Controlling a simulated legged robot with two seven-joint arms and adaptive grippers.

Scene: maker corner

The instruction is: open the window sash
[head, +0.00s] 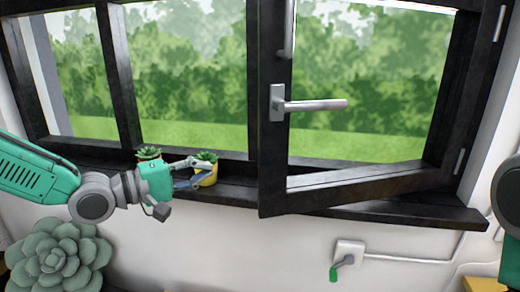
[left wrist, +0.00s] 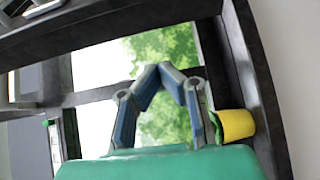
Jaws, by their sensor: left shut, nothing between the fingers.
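The dark-framed window sash (head: 272,165) is on the right half of the window in the head view. It stands ajar, with its free left edge swung into the room and its lower corner overhanging the sill. Its silver lever handle (head: 312,105) lies horizontal, pointing right. My left gripper (head: 205,172) is left of the sash's free edge, low over the sill, apart from the sash and handle. It is shut and empty; its fingers also show in the left wrist view (left wrist: 167,72). My right gripper is out of view.
A yellow pot with a plant (head: 207,175) stands on the sill behind my left fingers; it also shows in the left wrist view (left wrist: 236,125). Another small plant (head: 149,153) is beside it. A large succulent (head: 60,262) is lower left. A wall box (head: 349,252) is below the sill.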

